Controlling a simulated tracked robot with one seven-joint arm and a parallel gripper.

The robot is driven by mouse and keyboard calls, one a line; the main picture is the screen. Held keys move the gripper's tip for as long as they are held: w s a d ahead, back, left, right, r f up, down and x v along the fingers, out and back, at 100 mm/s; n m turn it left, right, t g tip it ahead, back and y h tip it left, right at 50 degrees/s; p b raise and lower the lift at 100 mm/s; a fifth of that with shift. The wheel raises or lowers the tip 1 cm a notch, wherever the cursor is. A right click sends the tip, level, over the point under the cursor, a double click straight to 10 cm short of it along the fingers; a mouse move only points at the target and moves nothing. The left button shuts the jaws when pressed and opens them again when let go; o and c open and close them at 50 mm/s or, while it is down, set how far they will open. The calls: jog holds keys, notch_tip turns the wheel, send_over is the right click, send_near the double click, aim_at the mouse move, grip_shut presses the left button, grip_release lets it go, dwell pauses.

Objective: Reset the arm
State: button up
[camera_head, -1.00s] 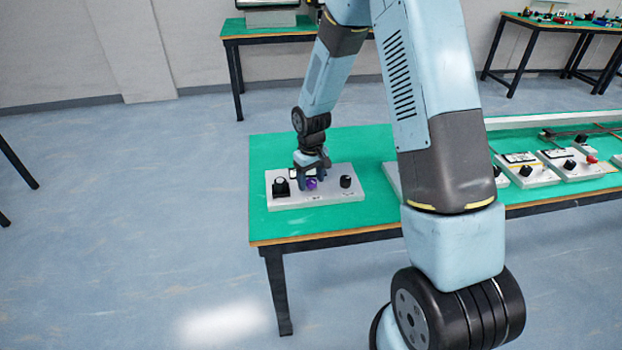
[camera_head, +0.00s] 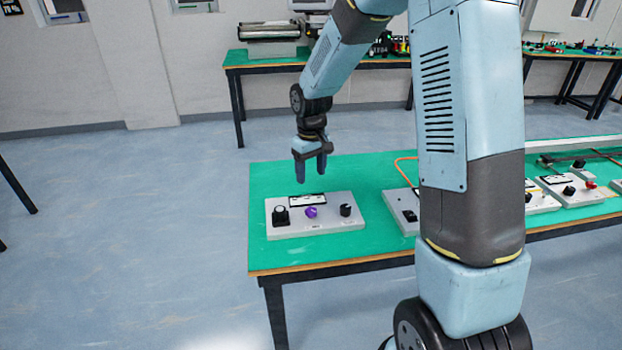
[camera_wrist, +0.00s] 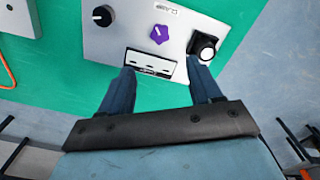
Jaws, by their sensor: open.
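My gripper (camera_head: 311,180) hangs pointing down above the white control panel (camera_head: 345,222) on the green table. It is open, with nothing between the fingers, and clear of the panel. The panel bears a purple knob (camera_head: 311,212), a black knob (camera_head: 346,210) and a larger black knob (camera_head: 281,216), with a small display (camera_head: 307,200) along its back edge. In the wrist view the two fingers (camera_wrist: 160,88) are spread apart, with the display (camera_wrist: 150,64) showing between them and the purple knob (camera_wrist: 159,34) beyond.
The green table (camera_head: 350,175) carries more white panels (camera_head: 541,200) on the right, partly hidden by my arm. An orange cable (camera_head: 400,160) lies behind. Another table (camera_head: 270,55) with equipment stands at the back. Open floor (camera_head: 120,230) lies to the left.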

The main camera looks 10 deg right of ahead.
jog(key=shift+r, duration=0.1)
jog(key=s+d+r+m+t, duration=0.1)
jog(key=s+d+r, duration=0.2)
jog(key=s+r, duration=0.4)
jog(key=s+d+r+m+t, duration=0.2)
jog(key=s+d+r, duration=0.25)
jog(key=r, duration=0.45)
jog(key=s+d+r+m+t, duration=0.1)
jog(key=s+d+r, duration=0.1)
jog(key=s, duration=0.6)
jog(key=s+d+r+m+t, duration=0.1)
jog(key=s+r, duration=0.3)
jog(key=s, duration=0.5)
jog(key=shift+d+r+m+t, duration=0.3)
jog(key=shift+d+r, duration=0.1)
jog(key=shift+d, duration=0.05)
